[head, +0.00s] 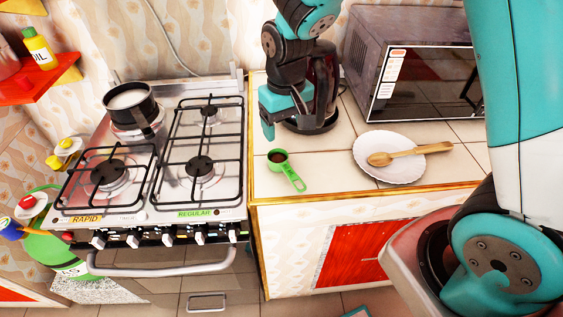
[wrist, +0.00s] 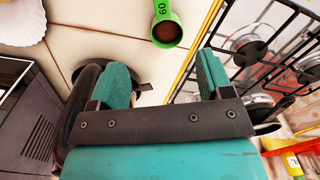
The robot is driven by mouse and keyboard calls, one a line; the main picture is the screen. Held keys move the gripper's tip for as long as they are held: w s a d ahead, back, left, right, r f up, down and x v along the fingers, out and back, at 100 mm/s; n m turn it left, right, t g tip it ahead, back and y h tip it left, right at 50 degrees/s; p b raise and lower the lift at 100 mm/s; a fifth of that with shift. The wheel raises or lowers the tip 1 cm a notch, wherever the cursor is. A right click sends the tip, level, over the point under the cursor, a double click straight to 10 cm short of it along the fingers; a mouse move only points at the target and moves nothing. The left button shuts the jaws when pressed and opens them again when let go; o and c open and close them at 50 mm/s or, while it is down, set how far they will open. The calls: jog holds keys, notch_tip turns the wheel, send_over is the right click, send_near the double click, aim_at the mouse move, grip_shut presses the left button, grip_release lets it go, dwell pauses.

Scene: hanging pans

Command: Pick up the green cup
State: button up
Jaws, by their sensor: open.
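The green cup (head: 278,156) is a small measuring scoop with a flat handle and dark contents. It sits on the tiled counter (head: 330,180), its handle pointing toward the front right. In the wrist view the cup (wrist: 166,32) lies beyond my fingertips, roughly in line with the gap between them. My gripper (head: 277,112) is behind the cup in the head view, apart from it. In the wrist view its teal fingers (wrist: 162,72) are spread with nothing between them. One finger is partly hidden in the head view.
A dark coffee pot (head: 322,100) stands right beside my gripper, close to one finger. A white plate (head: 375,172) with a wooden spoon (head: 410,153) lies to the right. A microwave (head: 420,75) stands behind. The stove (head: 160,150) with a pan (head: 130,103) is left.

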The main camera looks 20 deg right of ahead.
aim_at(284, 164)
notch_tip(284, 164, down, 7)
jog(key=shift+r+p, duration=0.2)
jog(key=shift+p, duration=0.15)
jog(key=f, duration=0.1)
jog(key=f+p, duration=0.1)
jog(key=f, duration=0.2)
jog(key=shift+s+a, duration=0.3)
jog(key=shift+s, duration=0.1)
jog(key=shift+f, duration=0.65)
grip_shut()
